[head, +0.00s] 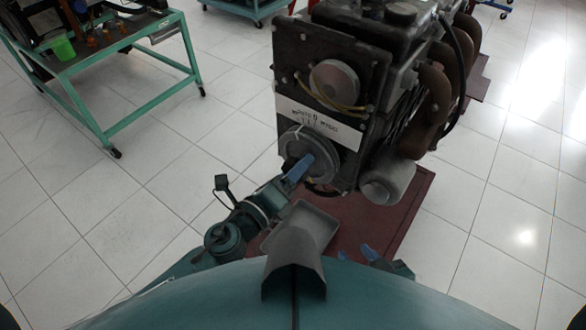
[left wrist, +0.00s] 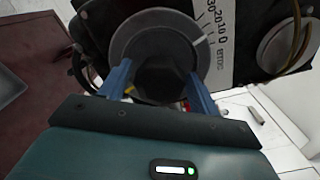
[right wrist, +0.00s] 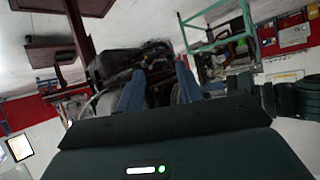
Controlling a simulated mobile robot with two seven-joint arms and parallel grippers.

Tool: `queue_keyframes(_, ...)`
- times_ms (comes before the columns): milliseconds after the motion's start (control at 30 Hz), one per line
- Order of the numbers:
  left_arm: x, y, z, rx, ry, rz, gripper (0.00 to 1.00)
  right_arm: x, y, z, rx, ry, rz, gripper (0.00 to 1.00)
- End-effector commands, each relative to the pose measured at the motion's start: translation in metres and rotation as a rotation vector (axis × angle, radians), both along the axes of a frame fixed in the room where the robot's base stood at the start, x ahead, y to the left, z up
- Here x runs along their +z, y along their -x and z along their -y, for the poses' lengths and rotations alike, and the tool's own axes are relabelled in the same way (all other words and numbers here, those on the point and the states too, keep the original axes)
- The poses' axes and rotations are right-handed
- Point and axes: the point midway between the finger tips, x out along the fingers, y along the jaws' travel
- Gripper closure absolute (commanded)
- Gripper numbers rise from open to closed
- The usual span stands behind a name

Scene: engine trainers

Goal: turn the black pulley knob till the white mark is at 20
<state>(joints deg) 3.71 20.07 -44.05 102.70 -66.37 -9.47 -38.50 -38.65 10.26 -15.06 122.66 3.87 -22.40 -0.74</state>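The black pulley knob (left wrist: 165,78) sits at the centre of a grey pulley disc (left wrist: 122,40) on the engine's front. The disc also shows in the head view (head: 290,146); there my left gripper hides the knob. A white mark (left wrist: 199,41) on the disc's rim stands close to the 0 end of the printed white scale (left wrist: 222,45). My left gripper (left wrist: 160,72) has its blue fingers on either side of the knob; a thin gap shows at the left finger, contact is unclear at the right. My right gripper (head: 355,254) is open and empty, low and away from the engine.
The engine (head: 330,75) stands over a dark red base (head: 385,215). Yellow wires (head: 325,95) run above the scale. A green-framed bench (head: 120,60) stands at the left. The tiled floor (head: 480,200) is clear at the right.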

Motion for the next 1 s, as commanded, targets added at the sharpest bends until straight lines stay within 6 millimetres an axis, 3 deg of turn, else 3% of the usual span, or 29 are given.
queue_keyframes(333, 0.0, 0.001, -0.001, 0.001, 0.001, -0.001, 0.3, 0.0, 0.0, 0.0, 0.0, 0.0, 0.0, 0.64)
queue_keyframes(467, -0.002, 0.01, -0.008, 0.002, 0.001, -0.002, 0.3, -0.003, 0.0, 0.0, -0.001, -0.002, -0.001, 0.64)
queue_keyframes(800, -0.005, 0.071, -0.051, 0.0, -0.001, -0.004, 0.3, -0.016, -0.002, -0.002, -0.009, -0.038, 0.007, 0.64)
queue_keyframes(1000, -0.004, 0.096, -0.07, 0.001, 0.0, -0.002, 0.3, -0.022, -0.004, -0.003, -0.022, -0.07, 0.009, 0.64)
